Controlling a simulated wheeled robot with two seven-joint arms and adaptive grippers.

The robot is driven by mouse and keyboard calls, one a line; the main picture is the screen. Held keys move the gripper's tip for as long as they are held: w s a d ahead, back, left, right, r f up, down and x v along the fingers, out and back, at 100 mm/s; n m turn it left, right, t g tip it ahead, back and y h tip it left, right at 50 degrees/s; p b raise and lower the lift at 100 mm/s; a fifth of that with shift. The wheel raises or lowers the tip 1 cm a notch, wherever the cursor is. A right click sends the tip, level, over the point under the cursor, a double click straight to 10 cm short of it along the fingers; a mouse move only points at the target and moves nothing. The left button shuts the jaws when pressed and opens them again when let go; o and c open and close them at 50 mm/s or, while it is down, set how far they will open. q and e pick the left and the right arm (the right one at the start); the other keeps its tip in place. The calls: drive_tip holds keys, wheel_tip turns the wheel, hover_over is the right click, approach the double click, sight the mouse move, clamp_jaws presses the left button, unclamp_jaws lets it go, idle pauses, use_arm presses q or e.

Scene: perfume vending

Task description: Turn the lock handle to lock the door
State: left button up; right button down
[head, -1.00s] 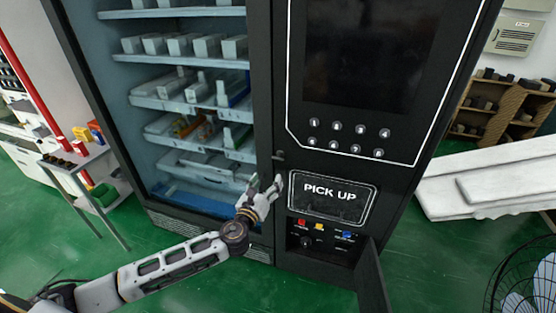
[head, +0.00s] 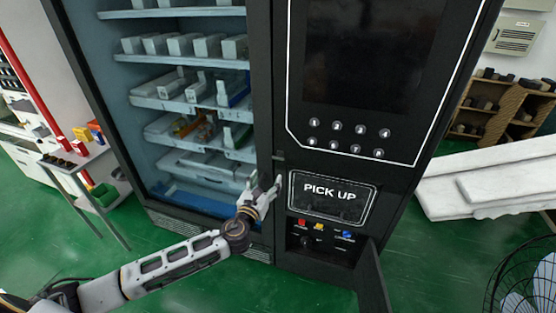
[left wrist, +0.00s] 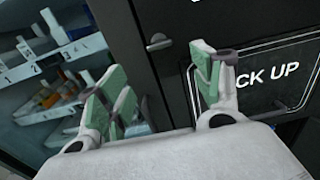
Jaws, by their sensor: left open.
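The lock handle (head: 279,155) is a small dark piece on the black frame beside the glass door, above and left of the PICK UP flap. In the left wrist view the handle (left wrist: 157,42) shows beyond my fingers, near the top middle. My left gripper (head: 265,183) is open and empty, just below the handle in the head view and in front of the door's edge. In the left wrist view the left gripper (left wrist: 155,85) has its green-padded fingers spread, with the handle beyond the gap. I see no contact with it. The door (head: 200,160) looks closed. My right gripper is out of view.
The PICK UP flap (head: 332,197) lies close to the right of my left gripper. Below it, a small panel door (head: 371,283) stands open and juts forward, beside coloured buttons (head: 319,227). A side table (head: 75,160) stands at the left. Green floor is free in front.

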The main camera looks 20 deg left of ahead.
sight(278, 159)
use_arm(q)
drive_tip(key=shift+w+d+p, duration=0.15)
drive_tip(key=shift+w+p, duration=0.2)
drive_tip(key=shift+w, duration=2.95)
drive_tip(key=shift+w+d+p, duration=0.1)
drive_tip(key=shift+w+p, duration=0.2)
drive_tip(key=shift+w, duration=2.95)
drive_tip(key=c, duration=1)
drive_tip(key=shift+c, duration=0.2)
